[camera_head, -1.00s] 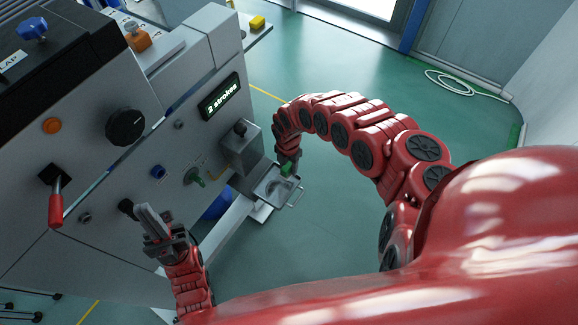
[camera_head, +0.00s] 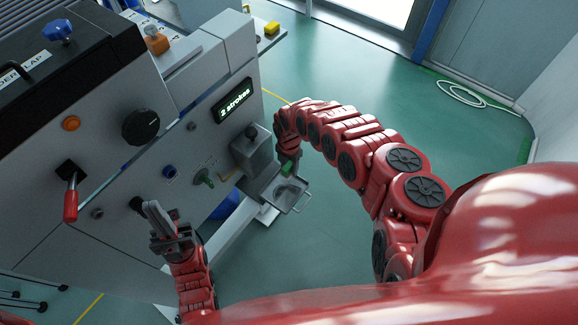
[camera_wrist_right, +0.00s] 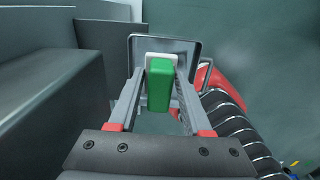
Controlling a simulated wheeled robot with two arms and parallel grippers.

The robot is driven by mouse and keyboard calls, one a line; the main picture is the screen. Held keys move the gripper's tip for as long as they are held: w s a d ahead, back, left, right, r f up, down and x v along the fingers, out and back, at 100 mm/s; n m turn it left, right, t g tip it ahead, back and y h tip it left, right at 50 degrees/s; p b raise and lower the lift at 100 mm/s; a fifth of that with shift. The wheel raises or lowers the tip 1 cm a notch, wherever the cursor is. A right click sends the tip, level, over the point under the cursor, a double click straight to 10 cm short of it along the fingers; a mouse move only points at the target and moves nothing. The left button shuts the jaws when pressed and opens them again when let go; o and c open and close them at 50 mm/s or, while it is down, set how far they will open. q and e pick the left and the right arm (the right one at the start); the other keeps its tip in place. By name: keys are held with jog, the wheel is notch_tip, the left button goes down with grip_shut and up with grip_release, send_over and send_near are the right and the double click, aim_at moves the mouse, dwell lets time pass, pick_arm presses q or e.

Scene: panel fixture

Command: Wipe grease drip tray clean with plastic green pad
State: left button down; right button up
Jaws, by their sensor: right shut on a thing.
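The drip tray (camera_head: 297,207) is a shallow grey metal tray with a wire handle, at the panel's lower right in the head view. Its upper part also shows in the right wrist view (camera_wrist_right: 190,47). My right gripper (camera_wrist_right: 159,100) is shut on the green pad (camera_wrist_right: 159,86), a green block with a white layer at its far end.
A grey box (camera_head: 252,152) stands beside the tray.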

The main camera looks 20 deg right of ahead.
aim_at(289, 183)
jog(key=shift+f+b, duration=3.35)
jog(key=shift+f, duration=0.35)
jog(key=shift+f+b, duration=0.6)
jog(key=shift+b, duration=0.05)
